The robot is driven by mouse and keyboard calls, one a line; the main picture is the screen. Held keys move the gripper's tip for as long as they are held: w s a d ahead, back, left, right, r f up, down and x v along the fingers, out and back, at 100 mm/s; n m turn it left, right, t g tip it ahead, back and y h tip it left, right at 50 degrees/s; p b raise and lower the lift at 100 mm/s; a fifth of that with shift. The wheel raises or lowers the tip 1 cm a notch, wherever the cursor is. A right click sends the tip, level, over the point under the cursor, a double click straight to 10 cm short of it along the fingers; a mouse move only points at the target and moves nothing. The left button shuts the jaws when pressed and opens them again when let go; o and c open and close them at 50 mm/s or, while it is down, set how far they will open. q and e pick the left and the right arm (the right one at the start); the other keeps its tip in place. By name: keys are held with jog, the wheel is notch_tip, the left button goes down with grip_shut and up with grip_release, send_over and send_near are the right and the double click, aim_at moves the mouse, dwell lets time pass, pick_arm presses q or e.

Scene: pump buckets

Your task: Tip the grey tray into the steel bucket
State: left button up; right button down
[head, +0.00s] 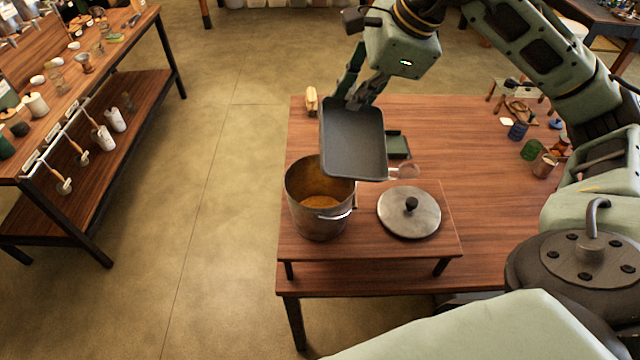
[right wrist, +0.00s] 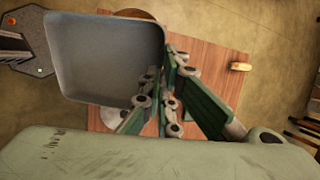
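The grey tray (head: 354,138) is a shallow dark tray with a raised rim, and its inside looks bare. My right gripper (head: 354,98) is shut on its far edge and holds it in the air, inside facing the head camera. The tray also fills the upper left of the right wrist view (right wrist: 105,55), beside the green fingers (right wrist: 160,92). The steel bucket (head: 318,222) stands upright and open on a low wooden stand, with orange-brown contents inside. The tray's near end overlaps the bucket's far right rim in the head view; I cannot tell whether they touch. My left gripper is not in view.
A round steel lid (head: 409,216) with a black knob lies right of the bucket on the stand (head: 370,246). A dark green tray (head: 398,147) lies behind. Several small jars stand at the table's right. A shelf table (head: 95,150) stands at left across open floor.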

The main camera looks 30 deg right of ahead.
jog(key=shift+r+g+h+p, duration=0.3)
jog(key=shift+g+p, duration=0.9)
jog(key=shift+p, duration=1.7)
jog(key=shift+w+a+f+g, duration=0.1)
jog(key=shift+f+g, duration=0.15)
jog(key=shift+g, duration=0.05)
jog(key=shift+r+g, duration=0.15)
jog(key=shift+g, duration=0.45)
jog(key=shift+g+h, duration=0.3)
jog(key=shift+g, duration=0.1)
jog(key=shift+w+f+g, duration=0.15)
jog(key=shift+f+g, duration=0.05)
jog(key=shift+g, duration=0.2)
jog(key=shift+s, duration=0.2)
jog(key=shift+s, duration=0.1)
jog(key=shift+f, duration=0.1)
